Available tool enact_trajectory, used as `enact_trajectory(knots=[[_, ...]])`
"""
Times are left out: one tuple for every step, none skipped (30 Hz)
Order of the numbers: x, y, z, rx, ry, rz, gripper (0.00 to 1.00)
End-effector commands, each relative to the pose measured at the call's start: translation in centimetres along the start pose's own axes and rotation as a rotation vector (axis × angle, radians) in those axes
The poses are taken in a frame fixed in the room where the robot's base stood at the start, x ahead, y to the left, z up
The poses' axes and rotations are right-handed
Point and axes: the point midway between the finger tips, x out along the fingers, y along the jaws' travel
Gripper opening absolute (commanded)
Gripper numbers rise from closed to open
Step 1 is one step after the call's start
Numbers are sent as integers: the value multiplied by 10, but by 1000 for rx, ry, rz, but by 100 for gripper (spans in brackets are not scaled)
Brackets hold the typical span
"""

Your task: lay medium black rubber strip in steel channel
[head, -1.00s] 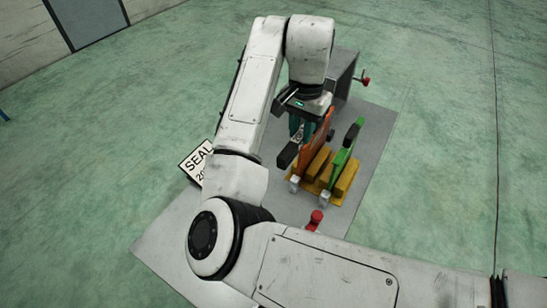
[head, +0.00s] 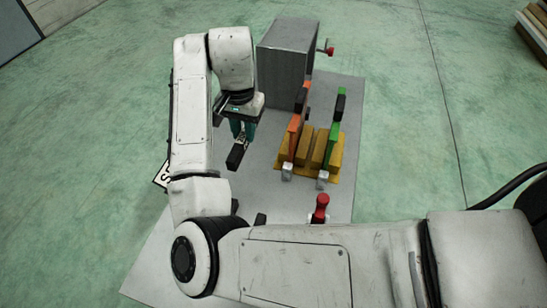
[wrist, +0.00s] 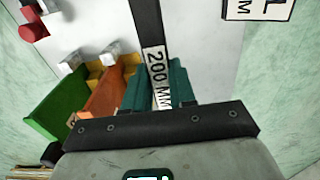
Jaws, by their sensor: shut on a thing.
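My gripper (head: 240,138) has teal fingers and points down over the grey plate, left of the yellow rack. It is shut on the medium black rubber strip (head: 235,158), whose dark end shows just below the fingers. In the wrist view the strip (wrist: 147,22) runs from between the teal fingers (wrist: 160,95) toward the top edge, with a white "200 MM" label on it. I cannot pick out the steel channel for certain; my arm hides part of the plate.
The yellow rack (head: 318,152) holds orange (head: 294,135) and green (head: 333,140) uprights with black parts. A grey box (head: 284,70) with a red knob stands behind. A red-topped handle (head: 321,205) stands in front. Bare plate (head: 262,160) lies between gripper and rack.

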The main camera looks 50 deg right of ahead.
Motion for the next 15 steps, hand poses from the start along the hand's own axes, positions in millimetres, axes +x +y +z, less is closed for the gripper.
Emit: enact_trajectory(knots=[[16, 1, 0, 0, 0, 2, 0], [20, 1, 0, 0, 0, 2, 0], [24, 0, 0, 1, 0, 1, 0], [27, 0, 0, 1, 0, 1, 0], [34, 1, 0, 0, 0, 1, 0], [40, 1, 0, 0, 0, 1, 0], [42, 1, 0, 0, 0, 1, 0], [44, 1, 0, 0, 0, 1, 0], [48, 1, 0, 0, -1, 1, 0], [50, 1, 0, -1, -1, 2, 0], [54, 1, 1, -1, -2, 2, 0], [61, 1, 1, -1, -3, 2, 0], [66, 1, 1, -1, -3, 3, 0], [71, 1, 1, -1, -3, 3, 0], [78, 1, 1, -1, -3, 3, 0]])
